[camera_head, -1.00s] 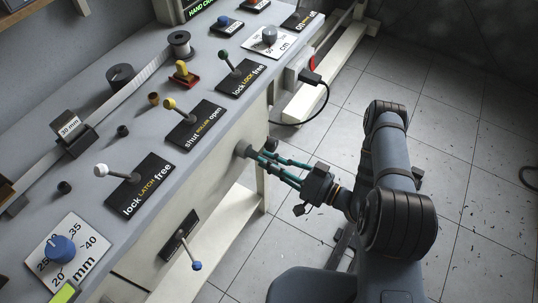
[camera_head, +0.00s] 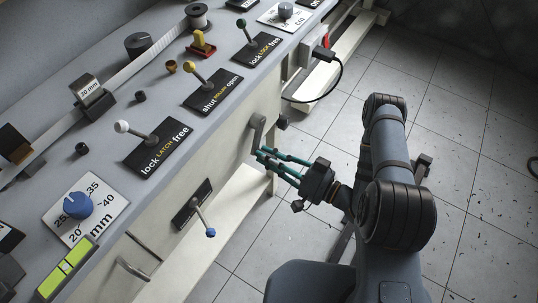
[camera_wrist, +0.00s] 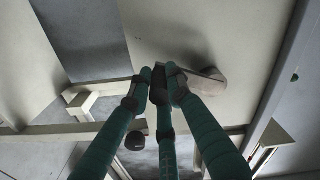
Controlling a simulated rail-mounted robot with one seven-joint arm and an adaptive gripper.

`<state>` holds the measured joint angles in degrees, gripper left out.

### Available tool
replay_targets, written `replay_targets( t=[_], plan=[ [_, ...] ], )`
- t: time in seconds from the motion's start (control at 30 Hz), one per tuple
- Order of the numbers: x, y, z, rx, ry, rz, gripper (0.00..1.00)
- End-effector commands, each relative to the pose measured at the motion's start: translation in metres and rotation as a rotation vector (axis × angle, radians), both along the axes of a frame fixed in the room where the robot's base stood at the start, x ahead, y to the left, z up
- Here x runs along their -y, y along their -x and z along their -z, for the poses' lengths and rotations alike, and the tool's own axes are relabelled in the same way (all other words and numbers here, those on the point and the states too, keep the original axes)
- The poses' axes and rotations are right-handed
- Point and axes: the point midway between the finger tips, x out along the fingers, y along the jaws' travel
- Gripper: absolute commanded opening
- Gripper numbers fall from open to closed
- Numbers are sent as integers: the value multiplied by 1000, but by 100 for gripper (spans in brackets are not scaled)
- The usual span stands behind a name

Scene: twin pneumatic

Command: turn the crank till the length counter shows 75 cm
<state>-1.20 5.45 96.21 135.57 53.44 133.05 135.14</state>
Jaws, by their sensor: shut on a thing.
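The grey crank (camera_head: 257,133) is on the front face of the bench. Its arm points down from the hub in the head view, and it shows as a pale arm with a rounded end in the wrist view (camera_wrist: 208,80). My gripper (camera_head: 260,154), with its green fingers, is shut on the crank's handle at the arm's lower end. The fingers also meet there in the wrist view (camera_wrist: 159,78) and hide most of the handle. A lit yellow-green display (camera_head: 67,269) is at the lower left; no length figure is readable.
A lever with a blue ball (camera_head: 209,232) sticks out of the front face, left of my gripper. A dark knob (camera_head: 282,122) is right of the crank. Latch, roller and lock levers stand on the bench top (camera_head: 215,112).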

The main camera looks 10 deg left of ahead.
Motion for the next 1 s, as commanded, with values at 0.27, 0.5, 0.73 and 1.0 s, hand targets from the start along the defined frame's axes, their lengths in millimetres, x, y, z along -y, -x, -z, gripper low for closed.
replay_targets(
  t=[0.27,0.5,0.73,1.0],
  plan=[
    [-6,11,-6,-114,-53,-13,0],
    [-7,13,-8,-148,-70,-13,0],
    [-7,13,-9,-150,-71,-13,0],
    [-7,12,-9,-150,-72,-11,24]
  ],
)
